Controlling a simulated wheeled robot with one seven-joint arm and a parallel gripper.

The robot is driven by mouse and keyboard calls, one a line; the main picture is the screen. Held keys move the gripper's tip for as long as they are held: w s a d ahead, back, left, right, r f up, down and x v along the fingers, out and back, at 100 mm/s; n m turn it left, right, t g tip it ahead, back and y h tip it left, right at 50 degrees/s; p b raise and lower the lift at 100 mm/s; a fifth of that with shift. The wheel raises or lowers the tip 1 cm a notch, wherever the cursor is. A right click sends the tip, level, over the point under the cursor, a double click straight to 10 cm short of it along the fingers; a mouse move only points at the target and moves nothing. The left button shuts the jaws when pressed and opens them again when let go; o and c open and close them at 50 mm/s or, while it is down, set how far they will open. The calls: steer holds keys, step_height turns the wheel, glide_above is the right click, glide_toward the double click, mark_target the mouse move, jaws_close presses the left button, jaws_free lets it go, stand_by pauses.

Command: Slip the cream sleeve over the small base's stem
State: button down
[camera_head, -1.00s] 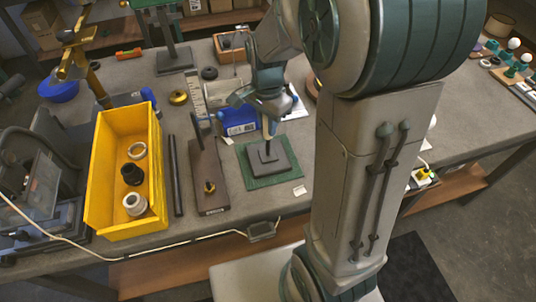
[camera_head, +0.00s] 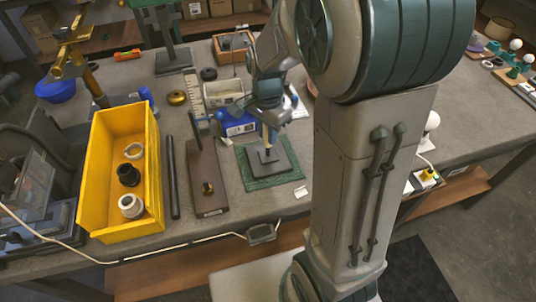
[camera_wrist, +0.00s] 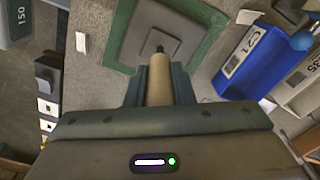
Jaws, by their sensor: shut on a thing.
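My gripper (camera_head: 270,127) is shut on the cream sleeve (camera_wrist: 159,82), which shows pale between the fingers in the wrist view. In the head view the sleeve (camera_head: 265,133) is roughly upright above the small base (camera_head: 281,162), a dark grey square plate with a raised middle. The base's dark stem (camera_wrist: 160,49) shows just past the sleeve's far end in the wrist view. The sleeve lines up with the stem and covers its upper part from view. I cannot tell whether it is around the stem or in front of it. The sleeve is clear of the plate.
The base stands on a green mat (camera_head: 250,180). A blue box (camera_head: 238,124) is close behind it. A brown board with a post (camera_head: 207,185), a black rod (camera_head: 172,178) and a yellow bin (camera_head: 96,215) with ring parts are to the left.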

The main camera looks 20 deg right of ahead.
steer(key=shift+f+b, duration=0.95)
steer(key=shift+f, duration=0.5)
steer(key=shift+f, duration=0.3)
steer(key=c, duration=1.2)
jaws_free()
steer(key=shift+o, duration=0.2)
steer(key=shift+r, duration=0.15)
step_height(320, 180, up, 14)
steer(key=shift+f, duration=0.15)
steer(key=s+f+n+t, duration=0.1)
steer(key=s+f+n, duration=0.1)
steer(key=s+n, duration=0.4)
steer(key=s+f+n+t, duration=0.1)
steer(key=s+f+n, duration=0.1)
steer(key=s+n, duration=0.3)
steer(key=s, duration=0.2)
steer(key=shift+s+f+n+t, duration=0.25)
steer(key=shift+s+n+t, duration=0.05)
steer(key=shift+n+t, duration=0.1)
